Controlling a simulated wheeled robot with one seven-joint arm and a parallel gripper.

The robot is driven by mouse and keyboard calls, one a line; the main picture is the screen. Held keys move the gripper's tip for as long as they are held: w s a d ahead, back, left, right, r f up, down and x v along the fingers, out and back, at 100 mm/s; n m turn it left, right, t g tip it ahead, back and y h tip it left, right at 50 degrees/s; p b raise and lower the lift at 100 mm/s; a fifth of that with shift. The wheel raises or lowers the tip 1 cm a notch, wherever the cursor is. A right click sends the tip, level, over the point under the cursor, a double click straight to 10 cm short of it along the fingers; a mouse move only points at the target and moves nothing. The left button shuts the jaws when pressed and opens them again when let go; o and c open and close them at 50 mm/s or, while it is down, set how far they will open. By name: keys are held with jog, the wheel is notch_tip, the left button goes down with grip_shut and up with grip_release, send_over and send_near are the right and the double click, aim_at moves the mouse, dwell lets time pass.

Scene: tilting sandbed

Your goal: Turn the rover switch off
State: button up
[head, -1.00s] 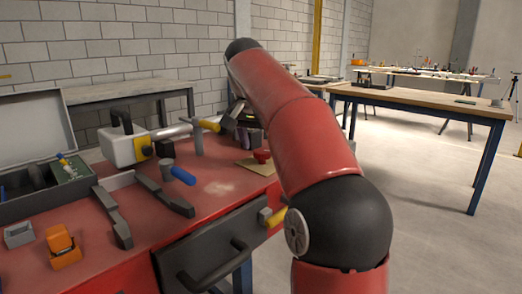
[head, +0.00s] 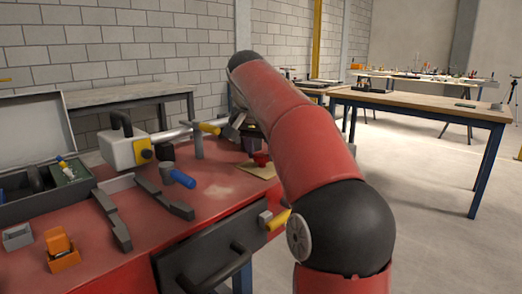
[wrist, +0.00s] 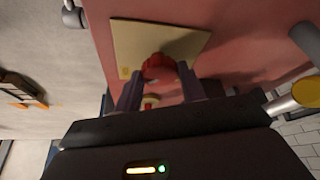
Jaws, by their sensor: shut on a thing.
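The rover switch appears to be a red knob (head: 261,159) on a flat beige plate (head: 262,171), lying on the red workbench near its right end. In the wrist view the red knob (wrist: 158,65) stands in front of the beige plate (wrist: 150,38). My gripper (wrist: 158,82) has one finger on each side of the knob and is shut on it. A small pale and red part shows lower between the fingers. In the head view my gripper (head: 252,146) is right at the knob and partly hidden by my arm.
The red workbench (head: 225,200) also holds a grey box with a rod and yellow handle (head: 125,150), a dark angled bracket (head: 120,225), a blue-handled cylinder (head: 180,178) and an orange block (head: 61,248). A yellow-tipped lever (head: 278,219) sticks out at the bench front.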

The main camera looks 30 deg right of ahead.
jog(key=shift+n, duration=0.3)
jog(key=n, duration=0.2)
jog(key=n+t+y+p, duration=0.1)
jog(key=shift+s+d+r+n, duration=0.1)
jog(key=shift+d+n, duration=0.05)
jog(key=shift+n, duration=0.25)
jog(key=n+y, duration=0.1)
jog(key=n, duration=0.1)
jog(key=n+y, duration=0.1)
jog(key=n, duration=0.1)
jog(key=shift+d+n+t+p, duration=0.15)
jog(key=shift+n+t+p, duration=0.15)
jog(key=shift+p, duration=0.1)
jog(key=n+y, duration=0.1)
jog(key=n, duration=0.3)
jog(key=shift+d+y, duration=0.15)
jog(key=shift+y, duration=0.25)
jog(key=shift+d+n+g+y, duration=0.1)
jog(key=shift+n+g+y, duration=0.25)
jog(key=shift+n, duration=0.85)
jog(key=shift+n+g+y, duration=0.25)
jog(key=shift+n+y, duration=0.1)
jog(key=shift+n, duration=0.85)
jog(key=o, duration=1)
jog(key=shift+c, duration=0.2)
